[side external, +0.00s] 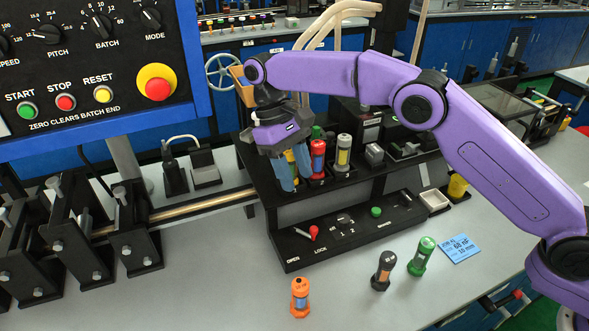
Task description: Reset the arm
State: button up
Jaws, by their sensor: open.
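My purple arm reaches in from the right over the bench. My gripper (292,172) points down at the left end of the black rack (378,172), with its blue fingers apart. A yellow-orange piece shows behind and between the fingers; I cannot tell whether they touch it. The fingers hide part of the rack's left end.
An orange cartridge (299,297), a black one (383,270) and a green one (421,257) stand on the bench near a blue card (459,248). A control panel (95,60) fills the upper left. Black clamp stands (80,250) are at left. The front bench is mostly clear.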

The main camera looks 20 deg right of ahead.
dwell(0.4)
jog(key=s+d+r+n+t, duration=0.2)
jog(key=s+d+r+n, duration=0.3)
jog(key=s+d, duration=0.65)
jog(key=s+d+f+n+t+y, duration=0.1)
jog(key=s+d, duration=0.7)
jog(key=s, duration=0.2)
jog(key=s+d+f+n+t+y, duration=0.1)
jog(key=s+d+f, duration=0.1)
jog(key=s+d, duration=0.6)
jog(key=s, duration=0.2)
jog(key=shift+s, duration=0.4)
